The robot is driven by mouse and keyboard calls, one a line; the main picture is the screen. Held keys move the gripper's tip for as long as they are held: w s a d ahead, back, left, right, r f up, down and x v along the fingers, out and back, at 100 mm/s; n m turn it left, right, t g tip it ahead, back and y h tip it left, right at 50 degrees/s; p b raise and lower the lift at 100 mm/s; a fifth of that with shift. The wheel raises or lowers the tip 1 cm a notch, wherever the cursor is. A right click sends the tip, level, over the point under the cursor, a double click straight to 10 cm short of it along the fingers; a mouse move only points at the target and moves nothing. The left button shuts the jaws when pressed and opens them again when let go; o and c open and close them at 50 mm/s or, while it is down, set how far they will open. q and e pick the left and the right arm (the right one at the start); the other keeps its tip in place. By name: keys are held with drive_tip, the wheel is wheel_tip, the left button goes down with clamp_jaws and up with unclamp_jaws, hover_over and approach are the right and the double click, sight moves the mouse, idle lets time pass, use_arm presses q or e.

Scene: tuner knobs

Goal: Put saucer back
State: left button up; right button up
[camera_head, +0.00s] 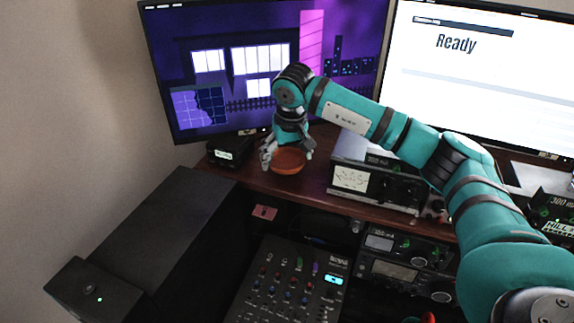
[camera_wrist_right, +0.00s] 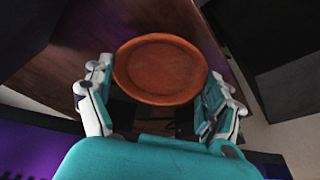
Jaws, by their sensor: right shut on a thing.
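The saucer (camera_head: 289,162) is a round orange-brown dish. In the head view it is at the wooden shelf, below the left monitor. My right gripper (camera_head: 287,153) is shut on the saucer, with its fingers at the dish's edge. In the right wrist view the saucer (camera_wrist_right: 160,70) shows its round face and raised rim between the two fingers of the gripper (camera_wrist_right: 160,100). Whether the saucer touches the shelf or is held just above it, I cannot tell. My left gripper is not in view.
The wooden shelf (camera_head: 245,178) carries a small black box (camera_head: 229,150) to the left and a meter unit (camera_head: 372,186) to the right. Monitors (camera_head: 200,120) stand behind. A mixer (camera_head: 290,285) and a dark cabinet (camera_head: 150,240) are below.

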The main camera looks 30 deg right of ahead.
sight(287, 163)
wheel_tip(287, 163, down, 4)
drive_tip(key=shift+r+b, duration=0.25)
drive_tip(key=shift+b, duration=0.65)
drive_tip(key=shift+r, duration=0.1)
drive_tip(key=o, duration=1.2)
drive_tip(key=shift+r, duration=0.15)
drive_tip(key=b+v, duration=0.2)
drive_tip(key=v, duration=0.8)
drive_tip(key=shift+s+r+b, duration=0.15)
drive_tip(key=shift+r+b, duration=0.1)
drive_tip(key=shift+b, duration=0.1)
drive_tip(key=shift+s+r, duration=0.2)
drive_tip(key=shift+r, duration=0.4)
